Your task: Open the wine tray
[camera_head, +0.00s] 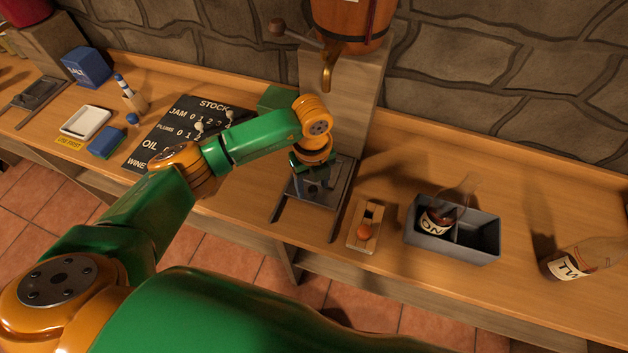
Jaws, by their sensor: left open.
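The wine tray seems to be the dark metal slide plate (342,182) on the bench below the barrel's brass tap (327,72), with two rails running toward the front edge. My left gripper (312,184) points down over this plate, open, with its fingers close to the plate's middle. I cannot tell whether the fingers touch it. My wrist and gripper hide part of the plate. My right gripper is not in view.
A wooden lever block (369,213) with an orange knob sits right of the plate. A grey crate (477,252) holding a bottle stands further right, then another bottle (585,259). Left are a stock board (160,133), blue salt box (87,67) and a second slide plate (40,92).

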